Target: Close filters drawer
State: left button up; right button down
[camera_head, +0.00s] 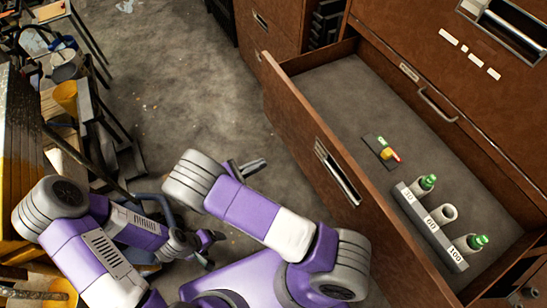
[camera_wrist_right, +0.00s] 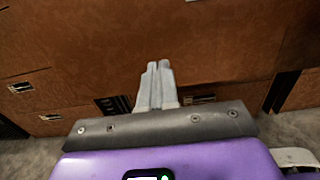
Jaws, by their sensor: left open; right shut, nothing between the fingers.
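A wide brown wooden drawer (camera_head: 316,115) is pulled far out of the cabinet in the head view. Its front panel has a metal handle (camera_head: 338,172) and faces my arms. Inside are a grey numbered rack (camera_head: 431,226) with white cylinders, two green-topped, and a small dark piece with a yellow and red part (camera_head: 381,150). My right gripper (camera_head: 252,167) is shut and empty, left of the drawer front and apart from it. Its closed fingers (camera_wrist_right: 157,85) show against brown cabinet fronts in the right wrist view. My left gripper (camera_head: 209,243) is open, low at the left, away from the drawer.
The brown cabinet (camera_head: 420,60) stands behind the open drawer, with another drawer unit (camera_head: 268,30) further back.

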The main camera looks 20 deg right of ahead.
aim_at(302, 145)
pick_arm(q)
jog(key=shift+f+b, duration=0.95)
pick_arm(e)
jog(key=d, duration=0.8)
jog(key=w+d, duration=0.1)
jog(key=d, duration=0.4)
